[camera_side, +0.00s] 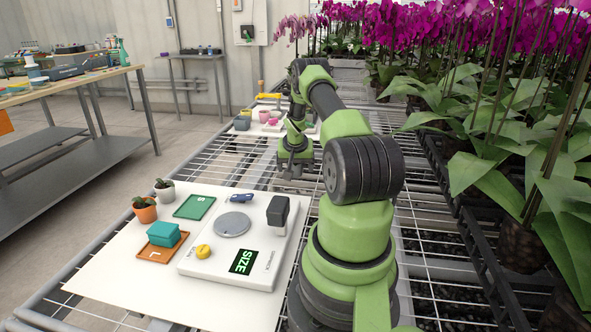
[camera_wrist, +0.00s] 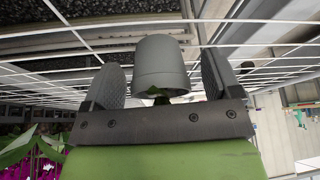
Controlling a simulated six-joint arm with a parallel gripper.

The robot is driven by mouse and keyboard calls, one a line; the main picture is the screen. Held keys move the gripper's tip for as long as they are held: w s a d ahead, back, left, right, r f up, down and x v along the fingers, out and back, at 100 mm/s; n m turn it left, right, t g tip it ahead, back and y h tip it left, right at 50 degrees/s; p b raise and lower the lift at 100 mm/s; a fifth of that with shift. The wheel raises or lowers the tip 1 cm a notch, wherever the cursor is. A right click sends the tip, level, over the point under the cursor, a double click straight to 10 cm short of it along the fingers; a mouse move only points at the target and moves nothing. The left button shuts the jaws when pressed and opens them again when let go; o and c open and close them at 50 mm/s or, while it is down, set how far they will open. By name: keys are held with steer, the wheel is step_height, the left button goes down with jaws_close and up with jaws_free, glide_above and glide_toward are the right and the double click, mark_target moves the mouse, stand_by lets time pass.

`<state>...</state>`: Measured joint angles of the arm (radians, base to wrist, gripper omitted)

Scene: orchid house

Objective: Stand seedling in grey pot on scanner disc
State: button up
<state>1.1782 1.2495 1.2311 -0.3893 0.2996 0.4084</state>
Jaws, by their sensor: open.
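A small grey pot (camera_side: 165,191) with a green seedling stands upright near the far left edge of the white mat in the side view. The scanner disc (camera_side: 232,224), round and grey, lies bare on the white scanner (camera_side: 218,268), whose display reads "SIZE". In the wrist view my gripper (camera_wrist: 161,60) is open. A grey, pot-shaped body (camera_wrist: 161,66) shows between its dark fingers, with a gap on each side and a bit of green at its lower edge. I cannot tell whether this is the same pot. My fingers cannot be made out clearly in the side view.
An orange pot (camera_side: 144,210) with a seedling stands beside the grey pot. A teal box (camera_side: 163,234) sits on an orange tray (camera_side: 149,254). A green tray (camera_side: 193,207) lies empty. A yellow knob (camera_side: 203,251) and dark upright block (camera_side: 278,212) flank the disc. Orchids (camera_side: 500,150) crowd the right.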

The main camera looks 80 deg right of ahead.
steer(key=shift+d+f, duration=0.2)
steer(key=shift+f, duration=0.25)
steer(key=c, duration=1.1)
steer(key=shift+r, duration=0.15)
